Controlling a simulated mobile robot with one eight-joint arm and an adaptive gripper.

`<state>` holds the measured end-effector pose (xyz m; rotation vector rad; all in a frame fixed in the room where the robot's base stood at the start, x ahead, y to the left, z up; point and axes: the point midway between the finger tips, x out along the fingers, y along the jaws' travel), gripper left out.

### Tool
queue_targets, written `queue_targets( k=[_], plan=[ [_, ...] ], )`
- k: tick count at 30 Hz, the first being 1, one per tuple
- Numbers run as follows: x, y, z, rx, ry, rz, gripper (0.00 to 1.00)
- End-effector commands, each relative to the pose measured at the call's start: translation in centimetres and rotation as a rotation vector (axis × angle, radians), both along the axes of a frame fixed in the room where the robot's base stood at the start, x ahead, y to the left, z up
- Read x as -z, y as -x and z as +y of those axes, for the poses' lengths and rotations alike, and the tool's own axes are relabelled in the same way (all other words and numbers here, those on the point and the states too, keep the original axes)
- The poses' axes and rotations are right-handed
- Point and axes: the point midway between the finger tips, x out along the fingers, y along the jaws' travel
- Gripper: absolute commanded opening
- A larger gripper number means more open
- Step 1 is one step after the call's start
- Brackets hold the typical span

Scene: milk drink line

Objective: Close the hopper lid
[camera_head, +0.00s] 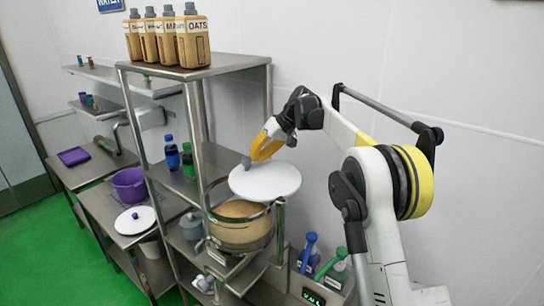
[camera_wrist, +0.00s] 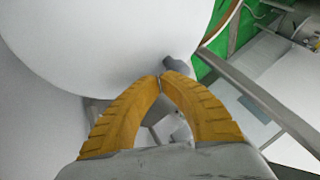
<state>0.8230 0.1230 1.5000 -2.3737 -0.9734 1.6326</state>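The hopper (camera_head: 238,232) is a round, clear-walled container with a metal rim, holding tan material, on the right of the steel rack. Its white round lid (camera_head: 268,182) is above the hopper, raised and apart from most of the rim, leaving the front of the opening uncovered. The lid also fills the upper left of the wrist view (camera_wrist: 90,40). A small grey knob (camera_head: 246,162) is at the lid's edge. My yellow gripper (camera_head: 254,156) is at that edge. In the wrist view its fingertips (camera_wrist: 161,77) meet beside the knob (camera_wrist: 178,65); a firm hold on it is not visible.
A steel rack post (camera_head: 196,120) rises left of the lid. Blue and green bottles (camera_head: 172,152) are on the shelf behind. Spray bottles (camera_head: 308,254) stand right of the hopper.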

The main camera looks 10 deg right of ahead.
Motion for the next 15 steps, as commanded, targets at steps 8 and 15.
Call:
queue_targets(
  k=[8, 15],
  plan=[
    [0.0, 2.0, 4.9, -0.262, 0.000, 0.001, 0.00],
    [0.1, 4.6, 8.3, -0.478, 0.000, 0.001, 0.00]
  ],
)
